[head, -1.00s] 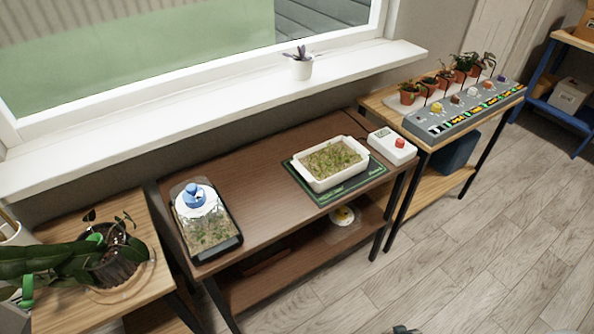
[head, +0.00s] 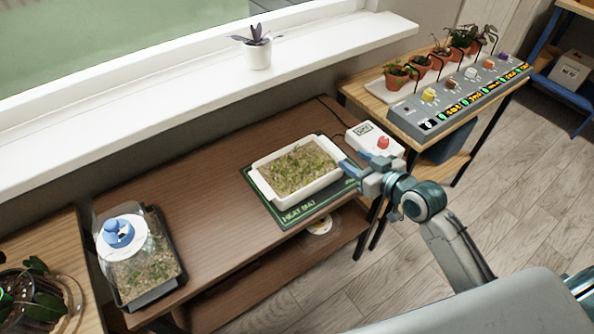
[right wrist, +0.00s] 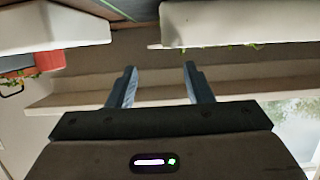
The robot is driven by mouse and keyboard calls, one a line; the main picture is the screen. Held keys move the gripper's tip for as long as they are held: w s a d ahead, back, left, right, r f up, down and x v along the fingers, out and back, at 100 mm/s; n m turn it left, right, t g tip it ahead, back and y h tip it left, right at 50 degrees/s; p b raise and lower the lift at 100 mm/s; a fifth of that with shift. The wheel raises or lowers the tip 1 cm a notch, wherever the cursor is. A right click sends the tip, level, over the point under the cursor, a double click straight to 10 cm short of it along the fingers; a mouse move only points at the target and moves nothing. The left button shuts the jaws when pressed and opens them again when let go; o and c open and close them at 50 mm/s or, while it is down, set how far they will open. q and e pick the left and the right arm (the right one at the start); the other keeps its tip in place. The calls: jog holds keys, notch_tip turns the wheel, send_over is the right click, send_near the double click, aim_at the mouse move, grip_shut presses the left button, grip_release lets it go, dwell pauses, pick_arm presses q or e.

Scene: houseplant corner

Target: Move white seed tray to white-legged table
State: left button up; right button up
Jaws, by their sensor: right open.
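The white seed tray (head: 262,187), full of green sprouts, rests on the dark green heat mat (head: 290,217) on the brown table. It also shows at the upper right of the right wrist view (right wrist: 235,22), which looks upside down. My right gripper (head: 350,174) is open and empty, close to the tray's right end; whether it touches the tray I cannot tell. Its two fingers stand apart in the right wrist view (right wrist: 160,70). My left gripper is out of view. No white-legged table shows; the table legs I see are dark.
A white box with a red button (head: 374,143) stands just right of the tray. A black tray with a blue-topped clear dome (head: 150,285) is at the table's left. A wooden table (head: 352,90) holds potted plants and a grey panel (head: 460,97). Bare tabletop lies between the trays.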

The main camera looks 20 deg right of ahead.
aim_at(332, 148)
jog(key=x, duration=0.3)
jog(key=shift+w, duration=0.15)
jog(key=x, duration=0.4)
jog(key=shift+w+f, duration=0.25)
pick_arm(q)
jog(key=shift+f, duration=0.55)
pick_arm(e)
grip_shut()
